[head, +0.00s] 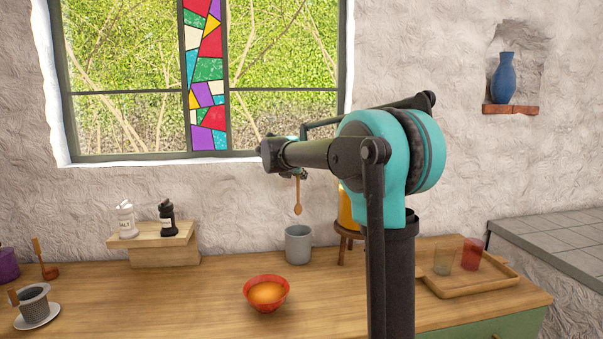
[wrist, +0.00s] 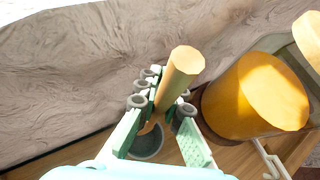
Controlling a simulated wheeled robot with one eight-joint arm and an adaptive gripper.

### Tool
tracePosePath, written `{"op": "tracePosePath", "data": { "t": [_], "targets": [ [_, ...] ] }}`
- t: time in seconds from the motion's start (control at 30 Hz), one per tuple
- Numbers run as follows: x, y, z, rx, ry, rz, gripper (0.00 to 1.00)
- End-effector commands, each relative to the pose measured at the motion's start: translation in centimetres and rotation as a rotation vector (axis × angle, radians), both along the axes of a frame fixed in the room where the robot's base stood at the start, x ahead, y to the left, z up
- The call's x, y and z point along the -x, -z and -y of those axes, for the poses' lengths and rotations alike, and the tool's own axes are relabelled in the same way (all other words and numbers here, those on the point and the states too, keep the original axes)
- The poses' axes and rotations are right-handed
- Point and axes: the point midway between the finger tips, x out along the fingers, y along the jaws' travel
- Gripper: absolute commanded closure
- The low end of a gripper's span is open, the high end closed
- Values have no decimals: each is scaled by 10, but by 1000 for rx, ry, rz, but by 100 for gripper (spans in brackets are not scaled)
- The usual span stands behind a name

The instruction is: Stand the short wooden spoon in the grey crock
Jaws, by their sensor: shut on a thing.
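The short wooden spoon (head: 298,197) hangs upright from my gripper (head: 295,173), bowl end down. In the wrist view the fingers (wrist: 165,112) are shut on its handle (wrist: 179,72), with the handle's end toward the camera. The grey crock (head: 299,246) stands on the wooden counter near the wall, below the spoon. The spoon's bowl is clearly above the crock's rim, apart from it. In the wrist view part of the crock (wrist: 148,145) shows down between the fingers; the rest is hidden by the gripper.
A yellow canister (wrist: 256,97) on a small stool (head: 347,234) stands right of the crock. A red bowl (head: 266,293) with orange contents is in front. Salt (head: 126,221) and pepper (head: 167,219) shakers stand on a wooden riser at left. A tray (head: 468,285) with two tumblers is at right.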

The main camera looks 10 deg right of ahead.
Motion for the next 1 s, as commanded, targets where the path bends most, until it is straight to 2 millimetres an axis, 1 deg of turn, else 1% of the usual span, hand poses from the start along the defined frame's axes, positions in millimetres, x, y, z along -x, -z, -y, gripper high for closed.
{"op": "tracePosePath", "data": {
  "t": [1.0],
  "targets": [
    [0, 74, 0, 0, 0, 0, 100]
  ]
}}
